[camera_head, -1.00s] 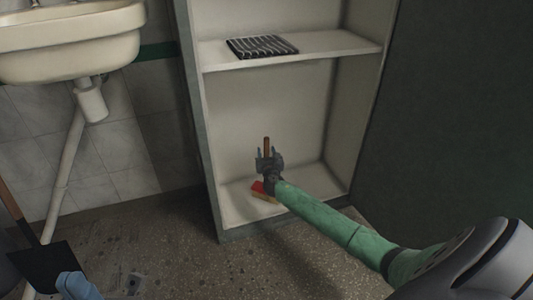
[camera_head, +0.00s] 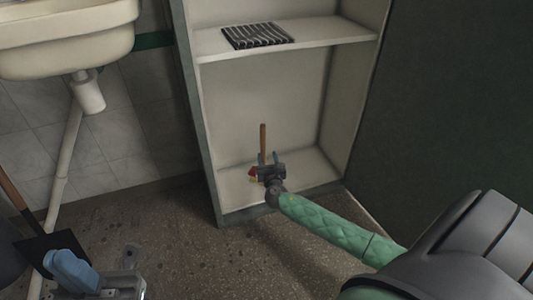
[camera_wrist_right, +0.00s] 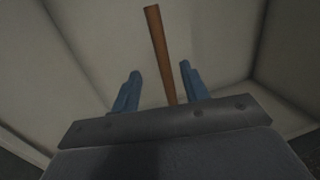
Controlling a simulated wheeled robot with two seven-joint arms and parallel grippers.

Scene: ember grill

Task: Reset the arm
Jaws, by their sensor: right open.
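My right gripper (camera_head: 271,160) is open in the lower bay of the cabinet, near its front edge. An upright brown wooden handle (camera_head: 263,139) stands just beyond it. In the right wrist view the handle (camera_wrist_right: 162,52) rises between the two parted blue fingers (camera_wrist_right: 158,92); its lower end is hidden behind the gripper body. A small red and yellow object (camera_head: 252,173) shows just left of the gripper, mostly hidden; I cannot tell if it joins the handle. My left gripper (camera_head: 72,268) is low at the left, with blue fingers showing; its opening is unclear.
The cabinet (camera_head: 211,150) has an upper shelf (camera_head: 320,36) carrying a black grill grate (camera_head: 257,36). A sink (camera_head: 65,40) with a drainpipe (camera_head: 66,165) is at the left. A shovel (camera_head: 45,247) stands near my left gripper. The floor (camera_head: 175,235) before the cabinet is clear.

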